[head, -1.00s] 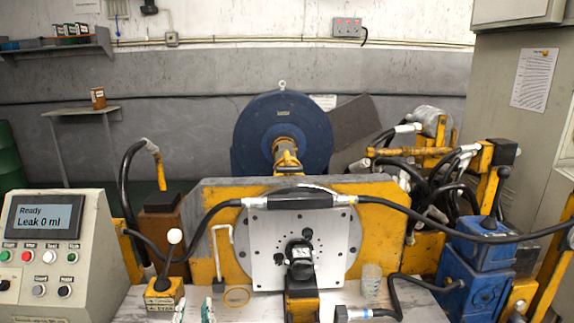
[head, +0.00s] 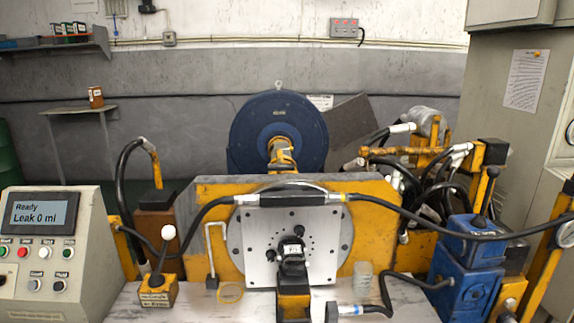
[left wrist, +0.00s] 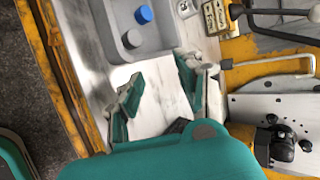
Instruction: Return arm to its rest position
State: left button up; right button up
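My left gripper (left wrist: 160,84) shows in the left wrist view, with its two teal and white fingers spread apart. Nothing is between them but the pale bench top (left wrist: 160,110) below. The teal body of the gripper fills the bottom of that view. In the head view no part of my left gripper shows. My right gripper is in neither view. The hydraulic motor's silver plate (head: 262,240) stands upright on the yellow rig, with a black fitting (head: 292,258) at its middle.
A grey tray (left wrist: 118,50) holding a blue cap (left wrist: 143,14) lies near the fingers. A bent white rod (head: 209,248) and a yellow lever box (head: 158,292) stand beside the plate. The control panel (head: 58,255) reads "Ready, Leak 0 ml". Hoses cross the rig.

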pick_arm(q)
jog(key=s+d+f+n+g+h, duration=0.2)
jog(key=s+d+n+g+h, duration=0.1)
jog(key=s+n, duration=0.5)
jog(key=s+d+f+n+g+h, duration=0.1)
jog(key=s+d+n+g+h, duration=0.15)
jog(key=s+n, duration=0.45)
jog(key=s+f+m+g+p, duration=0.2)
jog(key=s+f, duration=0.1)
jog(key=f, duration=2.1)
jog(key=s+a+f+g+p, duration=0.1)
jog(key=s+a+f, duration=0.1)
jog(key=s+f, duration=1.3)
jog(key=shift+s+f, duration=0.3)
jog(key=shift+s, duration=0.7)
jog(key=shift+a, duration=0.1)
